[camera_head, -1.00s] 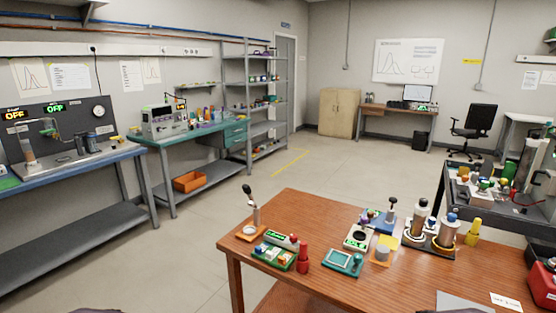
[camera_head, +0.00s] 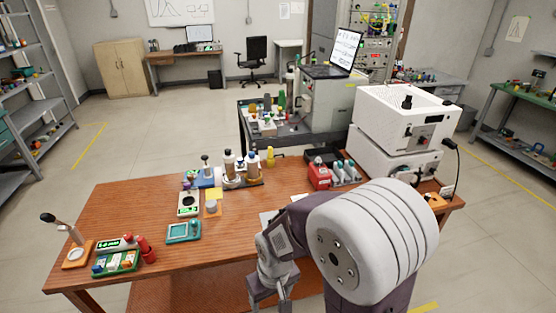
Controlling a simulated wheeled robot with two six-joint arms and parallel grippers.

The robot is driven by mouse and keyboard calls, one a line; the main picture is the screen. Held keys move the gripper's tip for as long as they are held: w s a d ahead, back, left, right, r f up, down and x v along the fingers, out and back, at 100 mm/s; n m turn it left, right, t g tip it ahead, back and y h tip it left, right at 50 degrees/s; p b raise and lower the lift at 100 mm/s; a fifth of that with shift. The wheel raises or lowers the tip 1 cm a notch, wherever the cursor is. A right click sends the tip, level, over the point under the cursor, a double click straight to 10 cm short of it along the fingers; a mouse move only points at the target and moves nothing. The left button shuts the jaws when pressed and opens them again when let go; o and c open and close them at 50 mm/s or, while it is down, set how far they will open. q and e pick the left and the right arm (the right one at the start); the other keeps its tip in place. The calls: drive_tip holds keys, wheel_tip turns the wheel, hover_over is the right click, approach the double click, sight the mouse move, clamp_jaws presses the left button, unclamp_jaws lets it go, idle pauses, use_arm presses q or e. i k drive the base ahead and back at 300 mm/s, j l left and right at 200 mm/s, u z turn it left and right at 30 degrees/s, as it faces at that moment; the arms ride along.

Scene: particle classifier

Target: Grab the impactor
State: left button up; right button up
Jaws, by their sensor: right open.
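The wooden table (camera_head: 130,215) holds several small instruments, and I cannot tell for sure which is the impactor. A dark tray at the table's back edge carries upright metallic cylinders (camera_head: 229,165) with dark and blue caps. A small device with a black knob on an orange base (camera_head: 77,255) stands at the left end. My right gripper (camera_head: 270,301) is open and points down at the near side of the table, low in the picture. It is apart from these items. My left gripper is out of view.
A white boxed instrument (camera_head: 400,120) stands on the table's right end, with a red device (camera_head: 320,174) beside it. A teal tray (camera_head: 183,232) and a green rack (camera_head: 116,262) lie nearer. A dark cart (camera_head: 285,137) stands behind. The table's front middle is bare.

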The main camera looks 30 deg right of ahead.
sight(253, 166)
drive_tip(key=z, duration=0.8)
drive_tip(key=i+l+z, duration=0.2)
drive_tip(key=i+l, duration=1.25)
